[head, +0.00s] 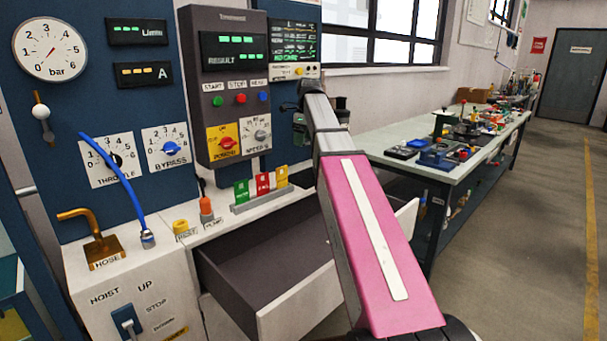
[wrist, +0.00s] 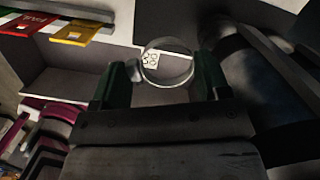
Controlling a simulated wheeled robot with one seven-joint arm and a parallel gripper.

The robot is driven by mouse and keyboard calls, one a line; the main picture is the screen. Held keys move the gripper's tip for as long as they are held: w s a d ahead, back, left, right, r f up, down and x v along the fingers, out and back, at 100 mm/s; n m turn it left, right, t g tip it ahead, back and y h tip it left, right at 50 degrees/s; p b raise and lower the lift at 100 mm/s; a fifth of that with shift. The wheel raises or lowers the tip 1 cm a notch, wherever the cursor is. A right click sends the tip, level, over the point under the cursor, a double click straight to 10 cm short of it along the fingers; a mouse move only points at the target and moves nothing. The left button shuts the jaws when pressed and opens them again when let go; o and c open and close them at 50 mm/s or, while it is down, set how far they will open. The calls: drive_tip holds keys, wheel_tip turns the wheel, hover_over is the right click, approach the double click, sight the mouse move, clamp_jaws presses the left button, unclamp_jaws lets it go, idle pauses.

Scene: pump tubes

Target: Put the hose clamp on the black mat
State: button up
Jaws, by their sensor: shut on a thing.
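In the head view my arm crosses the middle, and I cannot make out the clamp there. I cannot make out the black mat for certain in either view.
An open drawer (head: 295,308) juts out below the test panel. Red, green and yellow cards (head: 263,184) stand in a holder above it. A workbench (head: 455,172) with many small parts stands to the right. The floor (head: 520,250) at right is clear.

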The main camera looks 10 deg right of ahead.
sight(302, 179)
wheel_tip(302, 179, down, 14)
drive_tip(key=shift+r, duration=0.1)
idle(0.5)
drive_tip(key=o, duration=0.6)
drive_tip(key=shift+f, duration=0.2)
drive_tip(key=shift+r, duration=0.15)
drive_tip(key=r, duration=0.8)
drive_tip(key=d+r, duration=0.1)
drive_tip(key=r, duration=0.3)
drive_tip(key=shift+s+d, duration=0.1)
drive_tip(key=shift+s, duration=0.3)
